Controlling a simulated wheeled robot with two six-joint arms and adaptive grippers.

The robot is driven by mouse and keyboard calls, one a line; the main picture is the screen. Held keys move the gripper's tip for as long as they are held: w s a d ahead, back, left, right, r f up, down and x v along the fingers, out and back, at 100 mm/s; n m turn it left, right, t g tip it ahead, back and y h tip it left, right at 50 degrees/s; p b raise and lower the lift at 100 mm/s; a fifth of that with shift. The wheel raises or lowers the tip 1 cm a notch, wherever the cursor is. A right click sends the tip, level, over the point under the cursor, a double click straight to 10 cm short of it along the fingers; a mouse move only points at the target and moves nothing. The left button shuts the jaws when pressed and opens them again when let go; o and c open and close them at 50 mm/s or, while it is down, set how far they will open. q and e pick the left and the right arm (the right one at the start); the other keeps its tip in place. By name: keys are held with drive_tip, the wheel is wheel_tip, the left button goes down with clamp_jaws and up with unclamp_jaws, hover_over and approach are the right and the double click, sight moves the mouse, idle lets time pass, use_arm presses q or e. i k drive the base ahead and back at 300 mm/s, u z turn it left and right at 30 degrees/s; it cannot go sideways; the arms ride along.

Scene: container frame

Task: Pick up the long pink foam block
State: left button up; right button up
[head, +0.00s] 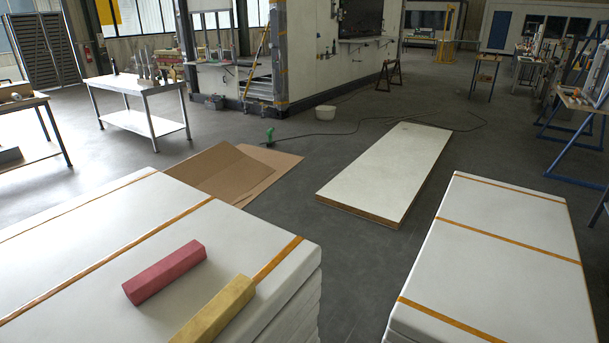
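A long pink-red foam block (164,272) lies flat on the white strapped stack (95,255) at the lower left. It lies at a slant, its right end farther from me. A yellow block (215,309) lies on the same stack, to the right of the pink block and nearer to me, with a gap between them. The lower end of the yellow block is cut off by the picture's bottom edge. Neither of my grippers shows in the head view, and nothing touches the pink block except the stack under it.
A second white strapped stack (492,262) stands at the right. Between the stacks is bare grey floor (345,270). Farther off, a white panel (388,172) and brown cardboard (222,174) lie on the floor, with a dark cable behind. A white table (136,88) stands at the back left.

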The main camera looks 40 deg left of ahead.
sight(139, 288)
drive_tip(key=i, duration=1.4)
drive_tip(key=u, duration=2)
